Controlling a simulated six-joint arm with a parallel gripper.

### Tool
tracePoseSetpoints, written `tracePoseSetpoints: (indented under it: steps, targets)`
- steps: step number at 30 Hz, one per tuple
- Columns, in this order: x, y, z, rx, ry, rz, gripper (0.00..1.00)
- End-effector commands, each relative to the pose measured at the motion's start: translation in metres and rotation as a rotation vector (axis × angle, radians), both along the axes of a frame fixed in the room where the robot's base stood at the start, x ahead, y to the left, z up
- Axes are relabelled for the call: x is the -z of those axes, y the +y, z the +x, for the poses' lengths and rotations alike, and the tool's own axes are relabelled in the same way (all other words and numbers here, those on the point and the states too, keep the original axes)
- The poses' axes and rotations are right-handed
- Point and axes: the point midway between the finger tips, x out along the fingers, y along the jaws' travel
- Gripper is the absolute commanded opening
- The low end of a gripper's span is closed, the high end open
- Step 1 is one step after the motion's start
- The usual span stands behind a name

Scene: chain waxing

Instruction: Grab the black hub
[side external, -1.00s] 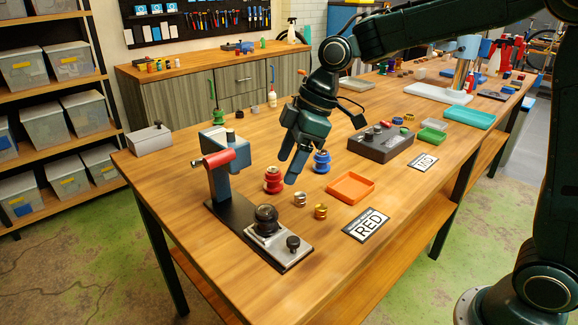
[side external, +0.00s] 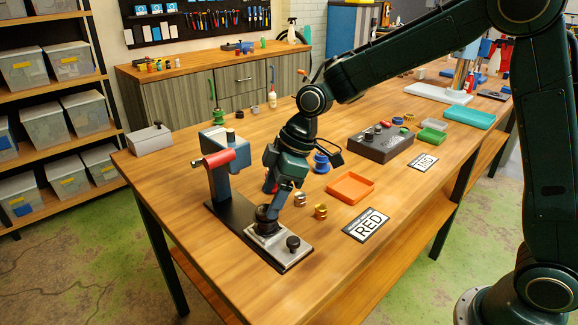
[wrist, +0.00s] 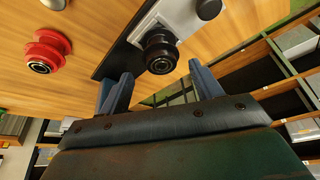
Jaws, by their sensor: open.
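The black hub (side external: 263,213) sits on the grey metal plate of the press fixture, near the table's front left corner. It also shows in the wrist view (wrist: 160,52), upper middle, ahead of the fingertips. In the wrist view my gripper (wrist: 160,78) is open, with one finger to each side of the hub's line. The gap between the fingers is empty, and I cannot tell whether either finger touches the hub.
A red hub (wrist: 45,52) stands nearby. Brass rings (side external: 320,211), an orange tray (side external: 351,187) and a RED label (side external: 366,225) lie to the right.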

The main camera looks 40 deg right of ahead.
Motion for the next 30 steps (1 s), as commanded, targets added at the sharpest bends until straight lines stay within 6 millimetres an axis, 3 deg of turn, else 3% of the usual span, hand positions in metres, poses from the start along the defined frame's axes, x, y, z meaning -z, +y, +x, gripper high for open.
tracePoseSetpoints:
  steps: [11,24,30]
  targets:
    - [0.008,0.003,0.001,-0.001,0.001,-0.001,0.65]
    - [0.047,0.019,0.009,-0.002,0.002,0.0,0.65]
    - [0.053,0.021,0.011,0.0,-0.001,0.0,0.65]
